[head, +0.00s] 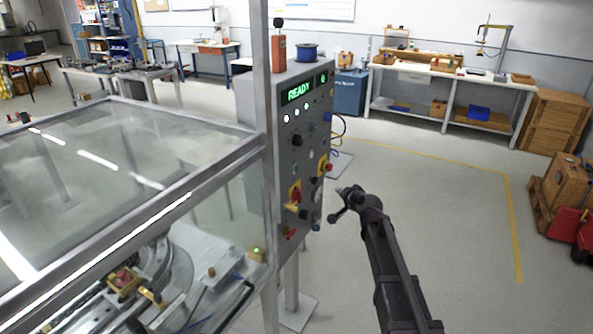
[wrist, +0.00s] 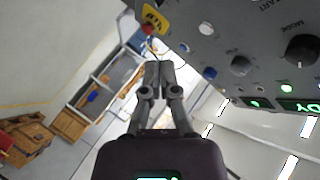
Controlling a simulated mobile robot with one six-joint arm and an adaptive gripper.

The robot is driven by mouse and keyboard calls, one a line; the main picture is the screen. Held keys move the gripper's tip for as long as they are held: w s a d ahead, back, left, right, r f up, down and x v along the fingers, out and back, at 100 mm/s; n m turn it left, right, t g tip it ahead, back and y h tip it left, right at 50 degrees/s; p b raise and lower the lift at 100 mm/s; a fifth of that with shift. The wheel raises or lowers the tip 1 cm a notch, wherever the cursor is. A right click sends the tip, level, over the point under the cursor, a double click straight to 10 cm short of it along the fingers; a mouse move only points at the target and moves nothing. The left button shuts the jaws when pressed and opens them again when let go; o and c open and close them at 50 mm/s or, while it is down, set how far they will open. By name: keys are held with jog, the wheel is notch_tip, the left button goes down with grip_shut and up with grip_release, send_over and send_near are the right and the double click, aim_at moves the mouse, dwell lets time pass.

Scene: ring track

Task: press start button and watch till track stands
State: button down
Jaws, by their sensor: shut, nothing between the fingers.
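A grey control panel (head: 311,150) stands beside the glazed enclosure in the head view. Its display (head: 298,91) reads READY in green. The panel (wrist: 225,55) also fills the upper right of the wrist view, where a START label (wrist: 268,4) is partly cut by the edge. I cannot tell which control it names. The ring track (head: 165,275) lies under the glass; one still view does not show whether it moves. My gripper (head: 343,202) is shut and empty, right of the panel's lower part and apart from it. Its closed fingertips (wrist: 159,68) show in the wrist view.
A red button on a yellow plate (head: 325,165), a black knob (head: 297,140) and a red-yellow switch (head: 295,194) stick out from the panel. The enclosure's frame post (head: 263,100) stands left of it. Open floor (head: 430,200) lies to the right, with crates (head: 563,182) beyond.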

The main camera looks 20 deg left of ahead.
aim_at(296, 169)
jog(key=w+a+r+m+t, duration=0.1)
jog(key=a+r, duration=0.1)
jog(key=a, duration=0.3)
jog(key=shift+w+a+r+t+y, duration=0.15)
jog(key=shift+w+r+t+y, duration=0.15)
jog(key=shift+w+y, duration=0.1)
jog(key=shift+a, duration=0.15)
jog(key=a, duration=0.8)
jog(key=shift+w+a, duration=0.25)
jog(key=shift+w, duration=0.05)
